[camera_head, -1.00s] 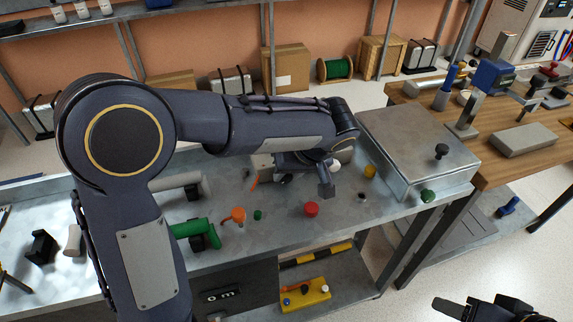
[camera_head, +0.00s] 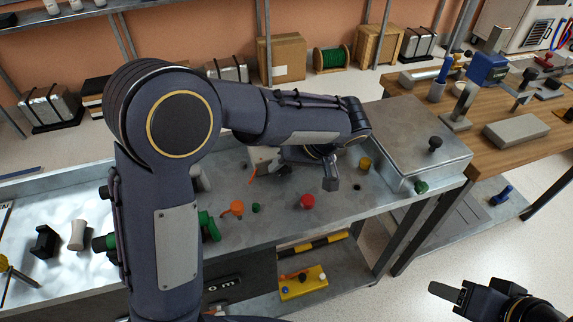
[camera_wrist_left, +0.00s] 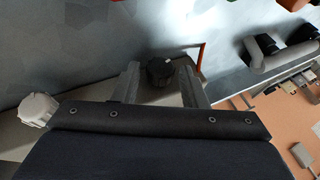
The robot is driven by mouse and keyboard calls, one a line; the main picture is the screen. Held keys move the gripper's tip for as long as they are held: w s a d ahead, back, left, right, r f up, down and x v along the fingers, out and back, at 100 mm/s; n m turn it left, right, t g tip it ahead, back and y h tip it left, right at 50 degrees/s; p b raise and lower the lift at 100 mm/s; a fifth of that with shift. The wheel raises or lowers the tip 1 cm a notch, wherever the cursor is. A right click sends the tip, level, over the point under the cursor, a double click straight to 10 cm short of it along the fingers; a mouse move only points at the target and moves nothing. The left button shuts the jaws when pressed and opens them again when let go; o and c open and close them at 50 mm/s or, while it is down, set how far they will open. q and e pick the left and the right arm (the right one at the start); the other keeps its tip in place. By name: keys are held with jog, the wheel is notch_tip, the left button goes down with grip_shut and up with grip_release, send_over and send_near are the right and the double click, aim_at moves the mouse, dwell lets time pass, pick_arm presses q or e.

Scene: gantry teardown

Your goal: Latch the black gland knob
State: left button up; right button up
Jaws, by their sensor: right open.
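In the left wrist view a black knob (camera_wrist_left: 160,71) sits between the two fingers of my left gripper (camera_wrist_left: 162,86), with a gap on each side. The fingers are apart and I see no grip on the knob. In the head view my left gripper (camera_head: 330,183) points down over the back of the metal bench, and its arm hides most of what lies under it. Another black knob (camera_head: 435,144) stands on the metal box at right. My right gripper (camera_head: 452,289) is at the lower right, open and empty, over the floor.
A white knob (camera_wrist_left: 38,108) is left of the gripper in the wrist view, and a thin red rod (camera_wrist_left: 201,58) is right of it. A red knob (camera_head: 307,201), yellow knob (camera_head: 364,163) and orange valve (camera_head: 236,208) stand on the bench (camera_head: 270,229). A wooden table (camera_head: 476,148) is at right.

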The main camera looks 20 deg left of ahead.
pick_arm(q)
jog(key=shift+o, duration=0.7)
jog(key=p+v, duration=0.1)
jog(key=v, duration=0.6)
jog(key=shift+d+r, duration=0.2)
jog(key=shift+r, duration=0.1)
